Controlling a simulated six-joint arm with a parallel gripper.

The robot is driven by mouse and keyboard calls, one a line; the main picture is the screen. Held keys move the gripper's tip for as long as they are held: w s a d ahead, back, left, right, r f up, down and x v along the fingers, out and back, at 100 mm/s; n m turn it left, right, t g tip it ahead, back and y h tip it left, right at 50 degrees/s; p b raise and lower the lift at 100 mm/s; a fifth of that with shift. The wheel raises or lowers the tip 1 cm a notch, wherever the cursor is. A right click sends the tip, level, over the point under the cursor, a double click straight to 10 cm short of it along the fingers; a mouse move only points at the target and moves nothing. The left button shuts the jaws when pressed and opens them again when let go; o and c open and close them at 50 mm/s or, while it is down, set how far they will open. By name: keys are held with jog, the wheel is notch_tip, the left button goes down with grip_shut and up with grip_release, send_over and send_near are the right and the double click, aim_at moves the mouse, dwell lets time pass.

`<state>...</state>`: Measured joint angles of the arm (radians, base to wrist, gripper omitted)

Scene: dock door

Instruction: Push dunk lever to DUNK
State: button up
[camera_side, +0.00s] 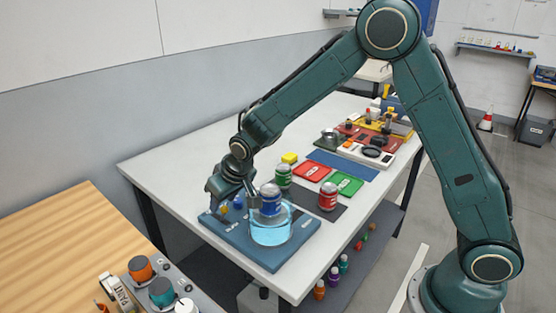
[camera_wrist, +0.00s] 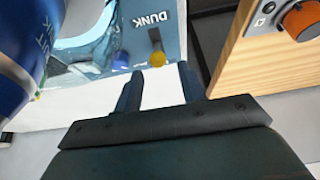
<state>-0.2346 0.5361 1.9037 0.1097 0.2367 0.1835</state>
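The dunk lever (camera_wrist: 155,40) shows in the wrist view as a short dark bar with a yellow knob (camera_wrist: 157,59). It stands beside the word DUNK on the blue dunk base (camera_wrist: 172,22). My gripper (camera_wrist: 160,71) is open and empty, its two dark fingers apart. The knob appears in line with the gap, just beyond the fingertips; I cannot tell whether they touch. In the side view, my gripper (camera_side: 235,205) is low over the left part of the blue base (camera_side: 285,262) and largely hides the lever. A blue can (camera_side: 270,197) stands at the clear blue tank (camera_side: 270,232).
The blue can (camera_wrist: 22,60) is close at left in the wrist view. A green can (camera_side: 283,176) and a red can (camera_side: 328,196) stand behind the base on the white table (camera_side: 180,168). A wooden bench (camera_side: 60,245) with a knob panel (camera_side: 165,285) is nearby.

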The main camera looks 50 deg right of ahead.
jog(key=v, duration=1.2)
jog(key=shift+s+r, duration=0.1)
jog(key=s+d+r, duration=0.3)
jog(key=s+r, duration=0.1)
jog(key=s, duration=0.3)
jog(key=s+d+r, duration=0.4)
jog(key=s, duration=0.3)
jog(key=s+d, duration=0.2)
jog(key=s, duration=1.2)
jog(key=shift+s+d+f, duration=0.2)
jog(key=shift+d+f, duration=0.05)
jog(key=shift+f, duration=0.1)
